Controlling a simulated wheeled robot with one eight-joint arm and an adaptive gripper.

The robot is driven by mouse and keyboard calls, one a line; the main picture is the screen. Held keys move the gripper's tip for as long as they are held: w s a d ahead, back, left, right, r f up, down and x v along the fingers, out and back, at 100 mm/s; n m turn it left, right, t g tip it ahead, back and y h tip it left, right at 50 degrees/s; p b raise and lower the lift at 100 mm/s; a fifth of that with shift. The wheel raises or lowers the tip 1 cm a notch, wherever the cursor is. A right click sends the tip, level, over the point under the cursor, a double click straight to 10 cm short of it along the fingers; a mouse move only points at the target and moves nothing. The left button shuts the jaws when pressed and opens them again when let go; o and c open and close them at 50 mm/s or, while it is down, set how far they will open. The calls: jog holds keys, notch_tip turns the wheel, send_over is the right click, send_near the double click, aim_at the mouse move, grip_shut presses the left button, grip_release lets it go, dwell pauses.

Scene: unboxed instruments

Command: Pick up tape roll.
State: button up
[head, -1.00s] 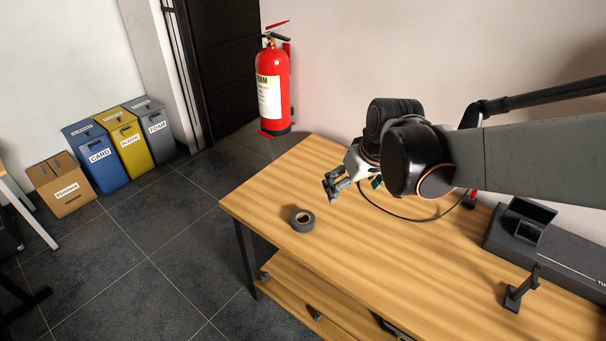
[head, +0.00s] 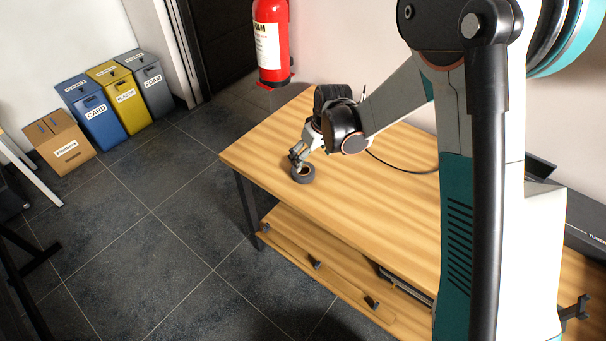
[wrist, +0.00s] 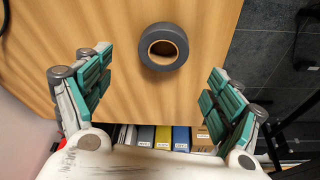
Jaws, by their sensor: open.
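The dark grey tape roll (head: 302,174) lies flat on the wooden table (head: 380,190), close to its left end. My gripper (head: 298,155) is just behind and above the roll in the head view and covers part of its far rim. In the wrist view the tape roll (wrist: 163,47) shows whole, with its tan core, beyond the fingertips. My gripper (wrist: 152,88) is open there, its teal-padded fingers wide apart, with nothing between them. The roll lies ahead of the gap between the fingers.
A lower shelf (head: 290,255) with small dark items is under the table. Labelled bins (head: 97,110) and a cardboard box (head: 59,140) stand on the floor at left. A red fire extinguisher (head: 271,40) is behind. The tabletop around the roll is clear.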

aim_at(304, 169)
jog(key=x, duration=0.4)
jog(key=shift+b, duration=0.4)
jog(key=b+x, duration=0.1)
jog(key=x, duration=0.2)
jog(key=b+x, duration=0.1)
jog(key=x, duration=0.1)
jog(key=shift+s+a+b, duration=0.15)
jog(key=shift+a+b, duration=0.15)
jog(key=shift+b, duration=0.05)
jog(key=shift+r, duration=0.1)
jog(key=c, duration=1.2)
